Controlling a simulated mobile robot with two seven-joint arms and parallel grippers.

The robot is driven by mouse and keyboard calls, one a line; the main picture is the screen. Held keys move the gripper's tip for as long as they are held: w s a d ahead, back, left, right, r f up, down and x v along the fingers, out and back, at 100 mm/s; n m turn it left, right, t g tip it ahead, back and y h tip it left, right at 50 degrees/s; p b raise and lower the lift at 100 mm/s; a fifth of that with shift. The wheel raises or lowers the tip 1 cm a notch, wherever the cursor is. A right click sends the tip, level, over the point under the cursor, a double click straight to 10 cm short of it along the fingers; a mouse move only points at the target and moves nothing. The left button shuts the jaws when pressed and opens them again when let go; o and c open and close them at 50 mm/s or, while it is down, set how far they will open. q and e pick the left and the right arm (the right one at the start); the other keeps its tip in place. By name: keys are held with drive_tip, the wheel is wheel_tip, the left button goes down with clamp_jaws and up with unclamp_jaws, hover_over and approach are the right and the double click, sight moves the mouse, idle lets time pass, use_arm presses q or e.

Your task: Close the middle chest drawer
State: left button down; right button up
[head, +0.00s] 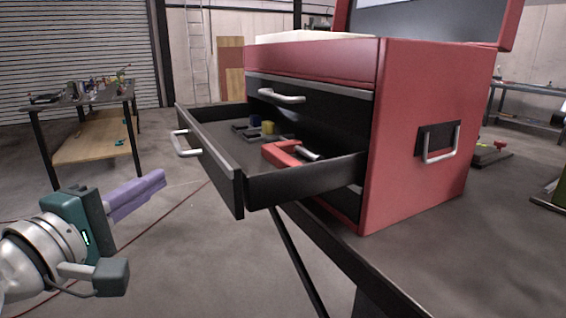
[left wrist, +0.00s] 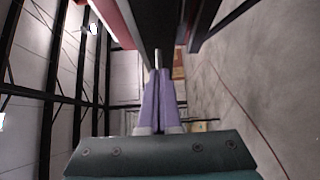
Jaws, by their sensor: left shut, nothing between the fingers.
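The red tool chest (head: 415,130) stands on a table. Its middle drawer (head: 315,178) is pulled far out toward the left, with a silver handle (head: 186,146) on its front. The upper drawer, with its own handle (head: 281,97), is shut. My left gripper (head: 160,182), with purple fingers, is shut and empty, in front of and a little below the open drawer's front, apart from it in the head view. In the left wrist view, the fingers (left wrist: 159,95) point toward a dark drawer panel. My right gripper is not in view.
A workbench (head: 82,100) with clutter stands at the back left. Open floor lies between it and the chest.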

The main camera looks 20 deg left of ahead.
sight(207, 161)
use_arm(q)
drive_tip(key=w, duration=0.1)
drive_tip(key=w+d, duration=0.1)
drive_tip(key=w, duration=0.3)
drive_tip(key=shift+w+d+r+p, duration=0.1)
drive_tip(key=shift+d+p, duration=0.2)
drive_tip(key=shift+d, duration=0.05)
drive_tip(key=shift+w+d, duration=0.35)
drive_tip(key=shift+w, duration=0.05)
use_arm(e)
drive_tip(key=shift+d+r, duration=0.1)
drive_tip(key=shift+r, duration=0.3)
